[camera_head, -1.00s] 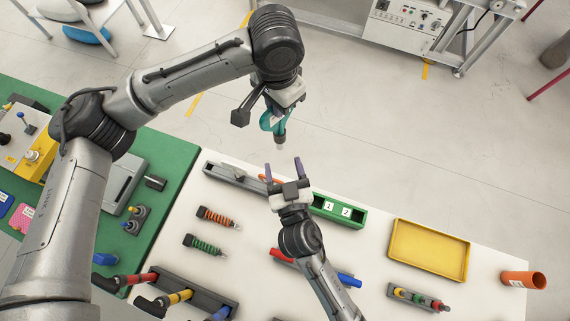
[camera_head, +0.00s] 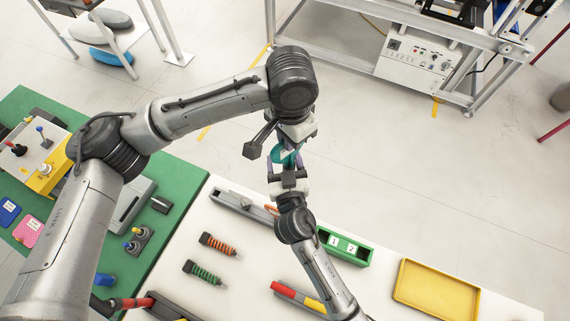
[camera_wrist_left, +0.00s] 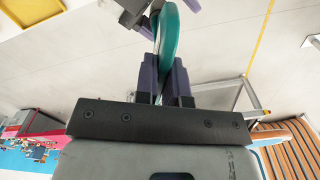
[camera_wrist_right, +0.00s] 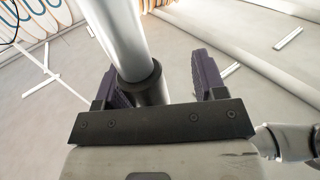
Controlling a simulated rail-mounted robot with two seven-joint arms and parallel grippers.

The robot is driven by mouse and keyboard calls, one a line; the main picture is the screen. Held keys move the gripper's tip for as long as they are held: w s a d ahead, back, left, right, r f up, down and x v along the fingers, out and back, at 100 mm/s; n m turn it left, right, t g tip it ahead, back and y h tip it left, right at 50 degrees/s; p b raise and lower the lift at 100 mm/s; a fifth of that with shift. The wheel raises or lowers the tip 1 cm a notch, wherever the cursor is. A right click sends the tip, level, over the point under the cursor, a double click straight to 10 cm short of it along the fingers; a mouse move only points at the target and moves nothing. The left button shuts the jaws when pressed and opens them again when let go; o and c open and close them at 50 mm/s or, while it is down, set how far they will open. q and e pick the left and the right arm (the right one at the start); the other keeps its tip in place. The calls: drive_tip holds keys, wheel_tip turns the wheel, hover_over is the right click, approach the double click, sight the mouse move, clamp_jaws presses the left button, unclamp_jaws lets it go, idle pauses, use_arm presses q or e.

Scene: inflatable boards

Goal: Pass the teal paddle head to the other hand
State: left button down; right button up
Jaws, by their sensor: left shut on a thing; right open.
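The teal paddle head (camera_head: 283,156) hangs below my left gripper (camera_head: 289,137). In the left wrist view the thin teal paddle head (camera_wrist_left: 171,35) stands between my left gripper's purple fingers (camera_wrist_left: 163,65), which are shut on it. My right gripper (camera_head: 286,165) is just below, at the paddle head's lower end, open. In the right wrist view a pale tube with a black collar (camera_wrist_right: 149,80) stands between my right gripper's spread fingers (camera_wrist_right: 160,85), with a gap on the right; it appears to be the paddle's neck. Contact with the left finger cannot be told.
The exchange is beyond the white table's (camera_head: 225,285) far edge. On the table are a green box (camera_head: 345,247), a yellow tray (camera_head: 437,290) and orange and green coiled tools (camera_head: 217,244). A green mat (camera_head: 165,215) lies left. A metal frame (camera_head: 350,35) stands behind.

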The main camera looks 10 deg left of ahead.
drive_tip(key=shift+a, duration=0.1)
drive_tip(key=c, duration=1)
use_arm(q)
drive_tip(key=c, duration=1.1)
unclamp_jaws()
use_arm(e)
drive_tip(key=shift+c, duration=0.5)
